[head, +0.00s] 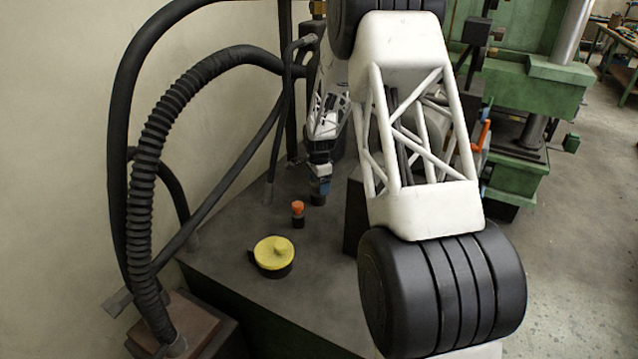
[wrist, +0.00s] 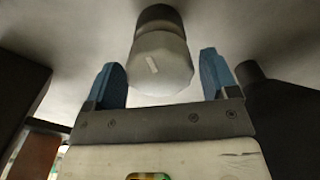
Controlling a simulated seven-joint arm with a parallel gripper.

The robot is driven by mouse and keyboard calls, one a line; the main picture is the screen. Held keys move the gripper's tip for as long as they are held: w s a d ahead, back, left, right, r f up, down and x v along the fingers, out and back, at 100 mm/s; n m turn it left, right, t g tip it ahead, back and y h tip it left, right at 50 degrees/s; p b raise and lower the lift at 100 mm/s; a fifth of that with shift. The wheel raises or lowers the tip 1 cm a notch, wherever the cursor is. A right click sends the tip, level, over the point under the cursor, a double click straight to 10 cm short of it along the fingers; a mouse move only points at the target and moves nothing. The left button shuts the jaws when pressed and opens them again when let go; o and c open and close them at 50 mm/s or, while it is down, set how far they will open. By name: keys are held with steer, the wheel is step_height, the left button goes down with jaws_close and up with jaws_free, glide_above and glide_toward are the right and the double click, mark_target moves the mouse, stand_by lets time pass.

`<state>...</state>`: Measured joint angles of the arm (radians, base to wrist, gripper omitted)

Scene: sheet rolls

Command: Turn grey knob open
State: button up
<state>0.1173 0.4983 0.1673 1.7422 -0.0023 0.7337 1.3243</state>
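The grey knob (wrist: 160,66) shows in the wrist view, with a faceted pale grey face, a short white mark on it and a dark base behind. My gripper (head: 320,188) points down at the table top in the head view. Its two blue fingers are apart in the wrist view, one on each side of the knob, with gaps showing on both sides. I cannot tell how deep the knob sits between the fingertips. In the head view the knob is mostly hidden under the gripper.
An orange-topped knob (head: 298,214) and a round yellow-topped knob (head: 273,256) stand on the dark table top (head: 225,248) nearby. Thick black hoses (head: 143,190) rise at the left by the wall. A dark block (head: 354,215) stands right of my gripper.

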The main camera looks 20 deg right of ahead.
steer(key=c, duration=0.7)
steer(key=shift+o, duration=0.2)
steer(key=shift+n, duration=0.4)
steer(key=n, duration=1)
steer(key=shift+w, duration=0.1)
steer(key=n, duration=0.6)
steer(key=shift+a+n, duration=0.1)
steer(key=shift+n, duration=0.3)
steer(key=n, duration=0.6)
steer(key=shift+a+n, duration=0.1)
steer(key=shift+n, duration=0.2)
